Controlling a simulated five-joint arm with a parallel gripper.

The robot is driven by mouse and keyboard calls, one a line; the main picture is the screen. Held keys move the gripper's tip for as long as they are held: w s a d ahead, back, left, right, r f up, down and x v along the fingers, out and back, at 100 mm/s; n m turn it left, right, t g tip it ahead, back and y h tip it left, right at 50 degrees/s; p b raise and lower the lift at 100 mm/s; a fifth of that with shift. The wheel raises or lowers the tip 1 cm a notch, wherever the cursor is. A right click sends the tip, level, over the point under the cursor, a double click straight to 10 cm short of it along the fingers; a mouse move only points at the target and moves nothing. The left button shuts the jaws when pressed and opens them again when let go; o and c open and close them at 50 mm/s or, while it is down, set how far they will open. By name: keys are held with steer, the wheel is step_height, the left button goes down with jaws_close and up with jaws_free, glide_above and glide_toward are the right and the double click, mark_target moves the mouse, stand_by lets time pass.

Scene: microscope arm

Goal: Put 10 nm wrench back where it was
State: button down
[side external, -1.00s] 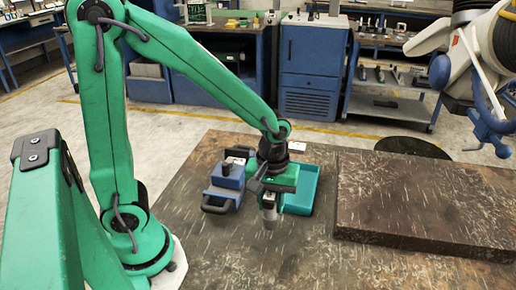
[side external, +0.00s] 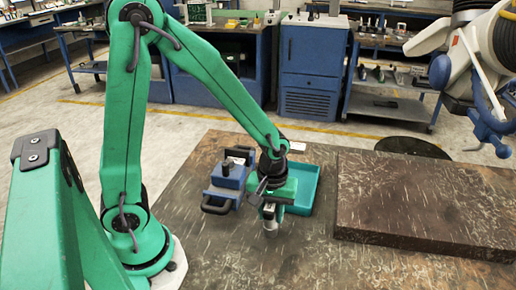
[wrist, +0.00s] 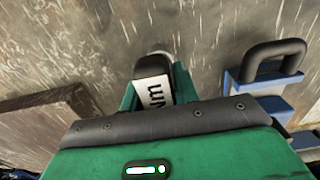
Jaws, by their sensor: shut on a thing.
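My gripper (side external: 272,208) is over the table, in front of the teal tray. It is shut on the wrench, whose grey end (side external: 271,226) points down below the jaws in the side view. In the wrist view the wrench shows as a dark body with a white label (wrist: 154,92) reading "Nm" between the green jaws (wrist: 156,88). The number on the label is hidden, as is most of the wrench. I cannot tell whether its lower end touches the table.
A blue device with a black handle (side external: 226,183) stands left of my gripper; its handle also shows in the wrist view (wrist: 275,57). The teal tray (side external: 306,190) is just behind and right. A raised brown slab (side external: 425,205) fills the table's right. The table's front (side external: 330,265) is clear.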

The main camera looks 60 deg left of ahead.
steer(key=c, duration=1.1)
jaws_free()
steer(key=shift+o, duration=0.2)
steer(key=shift+r, duration=6.05)
steer(key=s+a+r+m+t, duration=0.4)
steer(key=s+r+m+t, duration=0.1)
steer(key=s+r+m, duration=0.2)
steer(key=shift+s+a+r+m+t, duration=0.3)
steer(key=shift+s+m, duration=0.25)
steer(key=shift+m, duration=0.45)
